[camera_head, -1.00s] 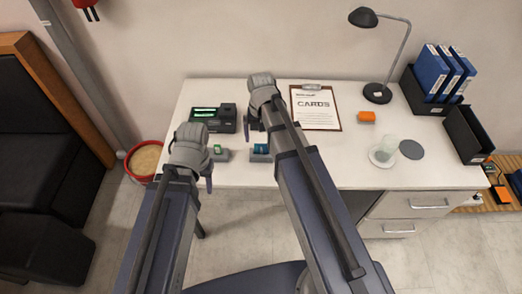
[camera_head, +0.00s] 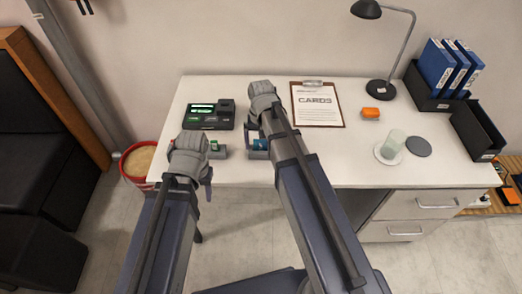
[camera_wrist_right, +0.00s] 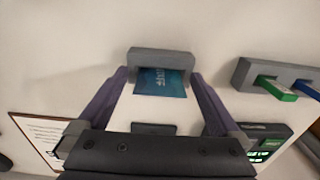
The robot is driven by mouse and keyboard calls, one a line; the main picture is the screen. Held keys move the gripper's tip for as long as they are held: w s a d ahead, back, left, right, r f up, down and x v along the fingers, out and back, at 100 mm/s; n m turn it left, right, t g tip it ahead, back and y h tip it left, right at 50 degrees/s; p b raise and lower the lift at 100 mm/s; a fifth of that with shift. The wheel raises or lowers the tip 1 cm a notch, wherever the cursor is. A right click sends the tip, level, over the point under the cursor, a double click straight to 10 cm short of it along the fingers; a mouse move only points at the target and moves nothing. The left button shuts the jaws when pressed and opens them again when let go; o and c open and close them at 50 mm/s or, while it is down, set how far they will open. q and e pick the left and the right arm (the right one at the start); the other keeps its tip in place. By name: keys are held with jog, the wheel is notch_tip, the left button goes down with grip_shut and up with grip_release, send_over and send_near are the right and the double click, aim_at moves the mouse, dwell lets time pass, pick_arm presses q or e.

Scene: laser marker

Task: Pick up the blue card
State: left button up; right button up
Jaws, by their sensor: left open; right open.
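A blue card (camera_wrist_right: 162,82) with pale print sticks out of a grey holder (camera_wrist_right: 161,61) in the right wrist view. In the head view the blue card (camera_head: 262,143) sits in its holder near the desk's front edge, partly hidden by my right arm. My right gripper (camera_wrist_right: 158,76) is open, one finger on each side of the card, with gaps between fingers and card. In the head view my right gripper (camera_head: 251,122) is mostly hidden by its own wrist. My left gripper (camera_head: 208,174) is open and empty at the desk's front edge.
A second grey holder (camera_wrist_right: 245,73) bears a green card (camera_wrist_right: 277,88) and a blue piece (camera_wrist_right: 306,86). A dark terminal (camera_head: 208,116) stands behind.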

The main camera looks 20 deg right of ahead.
jog(key=shift+r, duration=0.1)
jog(key=shift+c, duration=0.2)
jog(key=c, duration=1.5)
jog(key=shift+r, duration=0.15)
notch_tip(320, 180, up, 10)
jog(key=p, duration=1)
jog(key=shift+f, duration=0.2)
